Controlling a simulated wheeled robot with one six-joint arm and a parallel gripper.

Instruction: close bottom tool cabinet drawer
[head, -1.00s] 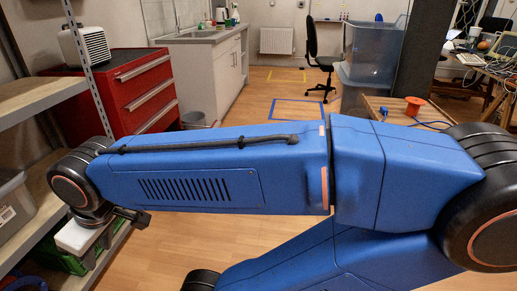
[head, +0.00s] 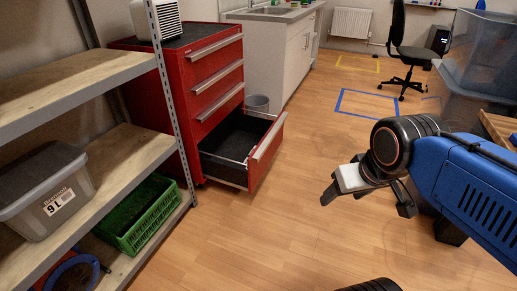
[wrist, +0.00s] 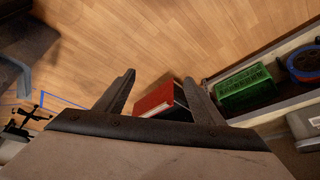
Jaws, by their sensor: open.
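The red tool cabinet (head: 180,90) stands at left centre in the head view. Its bottom drawer (head: 262,152) is pulled well out, showing a dark, empty-looking inside; the drawers above are shut. A pale handle strip runs along the bottom drawer's front. My gripper (head: 368,204) is to the right of the drawer front, apart from it, with open space between them. Its jaws are open and empty. In the wrist view, my gripper (wrist: 160,78) shows two spread fingers, with a red part of the cabinet (wrist: 156,98) visible between them.
A metal shelf (head: 150,150) with a grey box (head: 45,195) and a green crate (head: 140,212) stands left of the cabinet. Clear plastic tubs (head: 480,60) are at right. The floor before the drawer is clear.

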